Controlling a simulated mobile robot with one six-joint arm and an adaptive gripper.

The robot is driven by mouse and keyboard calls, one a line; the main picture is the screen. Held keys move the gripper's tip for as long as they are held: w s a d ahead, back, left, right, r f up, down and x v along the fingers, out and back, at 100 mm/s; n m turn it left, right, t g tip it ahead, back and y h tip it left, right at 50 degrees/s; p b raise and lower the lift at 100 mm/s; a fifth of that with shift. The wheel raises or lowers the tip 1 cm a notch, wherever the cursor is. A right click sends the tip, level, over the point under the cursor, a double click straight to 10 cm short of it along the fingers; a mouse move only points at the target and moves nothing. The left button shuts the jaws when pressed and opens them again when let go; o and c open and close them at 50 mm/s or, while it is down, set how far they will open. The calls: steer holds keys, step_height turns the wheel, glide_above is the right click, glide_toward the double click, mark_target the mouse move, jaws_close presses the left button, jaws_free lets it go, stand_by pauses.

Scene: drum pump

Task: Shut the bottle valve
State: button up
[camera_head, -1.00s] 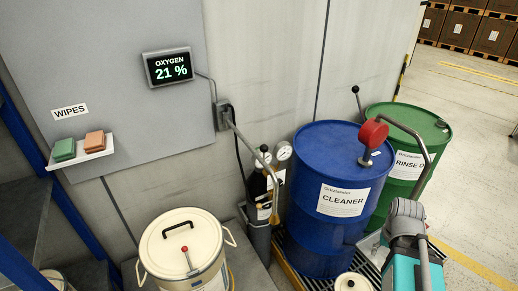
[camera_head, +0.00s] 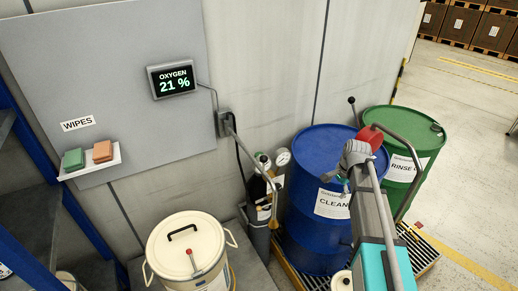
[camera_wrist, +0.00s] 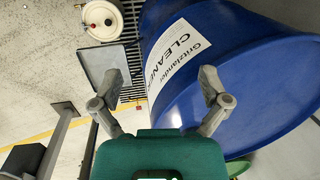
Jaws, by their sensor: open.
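The gas bottle (camera_head: 257,190) stands upright against the wall in the head view, left of the blue drum. It has a dark upper body, a label and round gauges (camera_head: 282,157) at its top. A small dark valve knob (camera_head: 262,159) shows beside the gauges; its setting cannot be told. My gripper (camera_head: 334,180) is in front of the blue drum, to the right of the bottle and apart from it. In the wrist view my gripper (camera_wrist: 163,85) has its fingers spread with nothing between them. The bottle is not visible in the wrist view.
The blue CLEANER drum (camera_head: 313,225) stands close behind my gripper, with the green drum (camera_head: 405,135) at its right. A cream lidded container (camera_head: 185,248) is front left of the bottle. A display (camera_head: 173,79) reads 21 %.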

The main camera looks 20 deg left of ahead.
steer(key=w+a+r+m+y+p, duration=0.1)
steer(key=w+a+r+m+p, duration=0.2)
steer(key=a, duration=0.4)
steer(key=w+a+r+m+p, duration=0.1)
steer(key=w+a+r+m, duration=0.1)
steer(key=w+a, duration=0.5)
steer(key=m+y+p, duration=0.1)
steer(key=m+p, duration=0.2)
steer(key=m, duration=0.1)
glide_toward(260, 154)
steer(key=v, duration=0.4)
steer(key=shift+w+d+r+g, duration=0.1)
steer(key=shift+w+d+g, duration=0.2)
steer(key=shift+g, duration=0.1)
steer(key=b+x, duration=1.3)
steer(key=shift+a+f, duration=0.3)
steer(key=c, duration=1.2)
